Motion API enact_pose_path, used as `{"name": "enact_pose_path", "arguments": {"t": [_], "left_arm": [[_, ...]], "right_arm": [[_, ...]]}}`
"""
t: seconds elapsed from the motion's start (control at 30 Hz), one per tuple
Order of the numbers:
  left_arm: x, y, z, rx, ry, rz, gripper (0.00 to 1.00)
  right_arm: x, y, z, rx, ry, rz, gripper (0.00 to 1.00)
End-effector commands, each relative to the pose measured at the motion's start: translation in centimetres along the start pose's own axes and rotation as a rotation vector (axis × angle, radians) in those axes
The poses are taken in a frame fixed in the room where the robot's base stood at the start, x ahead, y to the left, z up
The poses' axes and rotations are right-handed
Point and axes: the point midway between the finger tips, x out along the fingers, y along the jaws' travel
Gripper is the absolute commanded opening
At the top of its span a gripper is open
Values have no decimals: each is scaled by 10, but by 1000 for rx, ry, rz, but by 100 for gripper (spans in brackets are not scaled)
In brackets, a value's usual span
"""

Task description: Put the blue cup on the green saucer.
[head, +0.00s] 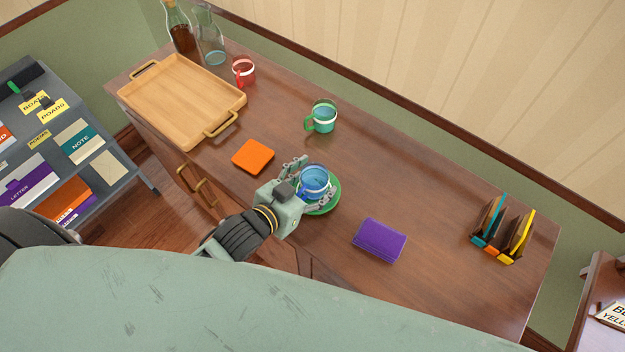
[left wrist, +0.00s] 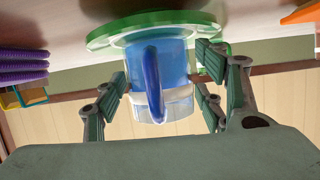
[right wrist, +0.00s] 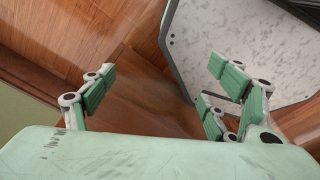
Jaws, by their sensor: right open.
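The blue cup (head: 315,181) is upright over the green saucer (head: 331,204), inside its outline. In the left wrist view the cup (left wrist: 175,70), its dark blue handle facing the camera, meets the saucer (left wrist: 105,38) at its base. I cannot tell whether a small gap is left between them. My right gripper (right wrist: 155,95) is open and empty, away from the cup.
On the wooden counter are an orange square (head: 253,157), a purple notebook or cloth (head: 379,240), a green cup (head: 322,117), a red cup (head: 243,70), a wooden tray (head: 185,95), bottles at the back left and a file rack (head: 498,232) at right. The counter between purple item and rack is clear.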

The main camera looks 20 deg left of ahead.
Motion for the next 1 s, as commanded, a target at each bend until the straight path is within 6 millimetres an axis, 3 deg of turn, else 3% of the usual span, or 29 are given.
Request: {"name": "enact_pose_path", "arguments": {"t": [0.33, 0.43, 0.8, 1.0], "left_arm": [[-1, 0, -3, 0, 1, 0, 67], [-10, 0, -1, -1, -1, 0, 67], [-82, 0, 0, -1, -4, 0, 67], [-109, 0, 0, -1, -3, 0, 67]], "right_arm": [[-1, -5, -1, 1, 1, -6, 80], [1, -5, -1, 0, 1, -6, 80], [9, -5, 0, 0, 1, -6, 80], [12, -5, 0, 0, 1, -5, 80]]}}
